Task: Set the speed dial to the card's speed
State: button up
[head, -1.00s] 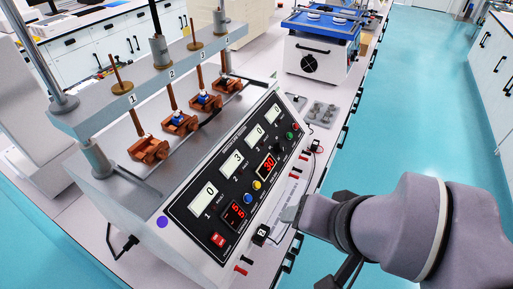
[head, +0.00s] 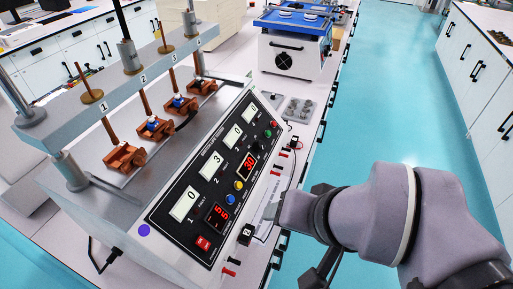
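The insertion tester's front panel (head: 190,232) faces me in the head view. A dark knob (head: 256,144), apparently the speed dial, sits near the panel's upper right, beside a red display (head: 247,165) reading 30. Its pointer is too small to read. A white printed sheet (head: 268,198), perhaps the card, lies by the panel's lower right edge; its text is unreadable and my arm covers part of it. My gripper (head: 278,207) is at the end of my grey arm near this sheet, below and apart from the knob. Its fingers cannot be made out clearly.
The panel also has counter windows, a second red display (head: 217,216), coloured buttons and a red switch (head: 203,243). Cables and small sockets line the bench's front edge. A blue-topped device (head: 295,50) stands behind. Free floor (head: 400,100) lies right.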

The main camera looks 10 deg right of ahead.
aim_at(259, 145)
jog(key=i+l+u, duration=0.25)
jog(key=l+u, duration=0.25)
jog(key=l, duration=0.65)
jog(key=l+u, duration=0.5)
jog(key=l, duration=0.65)
